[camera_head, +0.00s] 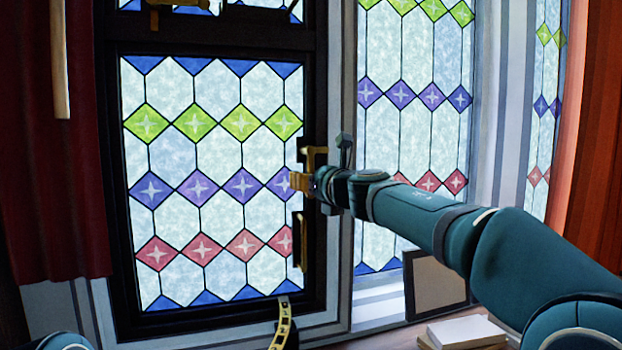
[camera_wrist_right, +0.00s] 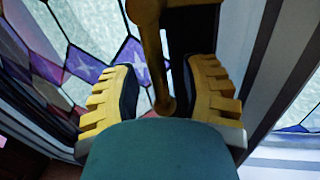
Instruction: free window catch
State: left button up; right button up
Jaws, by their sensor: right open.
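The window (camera_head: 214,200) is a dark-framed casement with patterned coloured glass. Its brass catch (camera_head: 299,240) is on the right side of the frame and its lower part hangs down. In the right wrist view, a brass bar of the catch (camera_wrist_right: 150,50) runs between the yellow fingers of my right gripper (camera_wrist_right: 160,80). The fingers are open, with gaps on both sides of the bar. In the head view, my right gripper (camera_head: 307,170) is at the frame's right edge. A yellow and black finger, seemingly of my left gripper (camera_head: 283,322), shows at the bottom edge; the rest is hidden.
A second patterned window (camera_head: 415,110) is to the right, with a dark-edged panel (camera_head: 437,283) below it. White books or paper blocks (camera_head: 466,331) lie at lower right. A dark red curtain (camera_head: 50,180) hangs at left and an orange-red one (camera_head: 592,150) at right.

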grip_shut()
